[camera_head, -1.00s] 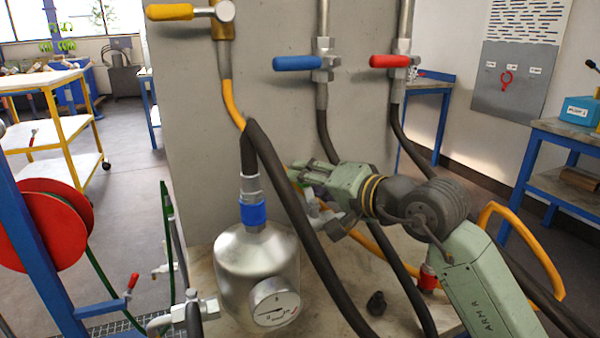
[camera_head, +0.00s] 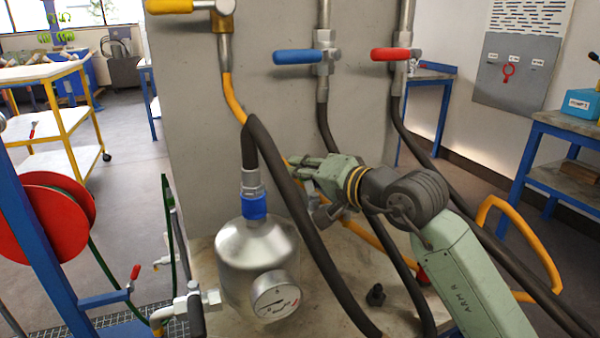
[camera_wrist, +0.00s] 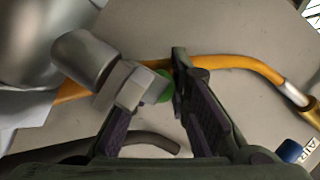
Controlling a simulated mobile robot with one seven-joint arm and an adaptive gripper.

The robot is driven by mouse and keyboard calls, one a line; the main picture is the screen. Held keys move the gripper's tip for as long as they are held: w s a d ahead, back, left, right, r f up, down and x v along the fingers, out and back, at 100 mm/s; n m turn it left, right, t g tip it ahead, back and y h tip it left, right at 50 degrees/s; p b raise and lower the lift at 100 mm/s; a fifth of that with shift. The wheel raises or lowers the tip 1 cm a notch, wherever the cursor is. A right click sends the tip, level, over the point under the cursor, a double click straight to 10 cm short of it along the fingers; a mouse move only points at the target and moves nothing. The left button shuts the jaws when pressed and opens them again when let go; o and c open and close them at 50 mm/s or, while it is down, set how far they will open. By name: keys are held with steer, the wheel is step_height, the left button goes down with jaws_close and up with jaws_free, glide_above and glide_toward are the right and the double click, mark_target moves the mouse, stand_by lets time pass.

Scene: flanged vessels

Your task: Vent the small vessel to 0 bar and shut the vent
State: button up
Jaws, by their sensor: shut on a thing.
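The small vessel (camera_head: 250,252) is a silver cylinder standing on the pale bench. A blue-collared coupling and black hose join its top. Its round gauge (camera_head: 275,297) faces me; the needle is too small to read surely. My gripper (camera_head: 313,190) is at the vessel's right side, behind the black hose. In the wrist view a metal side fitting (camera_wrist: 100,72) with a hex nut reaches from the vessel between my fingers. My gripper (camera_wrist: 158,88) is shut on a green vent handle (camera_wrist: 166,86), mostly hidden by the fingers and the nut.
A black hose (camera_head: 300,220) hangs in front of my gripper. A yellow hose (camera_wrist: 220,63) runs behind the fingers. Yellow (camera_head: 170,6), blue (camera_head: 298,57) and red (camera_head: 391,54) valve handles are on the wall panel. A side valve (camera_head: 195,302) stands left of the vessel.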

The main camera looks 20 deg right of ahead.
jaws_close()
steer(key=b, duration=0.1)
steer(key=f+h+b, duration=0.1)
steer(key=b, duration=0.1)
steer(key=shift+d+m+b, duration=0.25)
steer(key=shift+m+b, duration=0.05)
steer(key=shift+m, duration=0.1)
steer(key=m+h+b, duration=0.1)
steer(key=b, duration=0.1)
steer(key=d+r+m+t+h+b, duration=0.1)
steer(key=h+b, duration=0.1)
steer(key=b, duration=0.1)
steer(key=shift+s+d, duration=0.1)
steer(key=shift+d, duration=0.05)
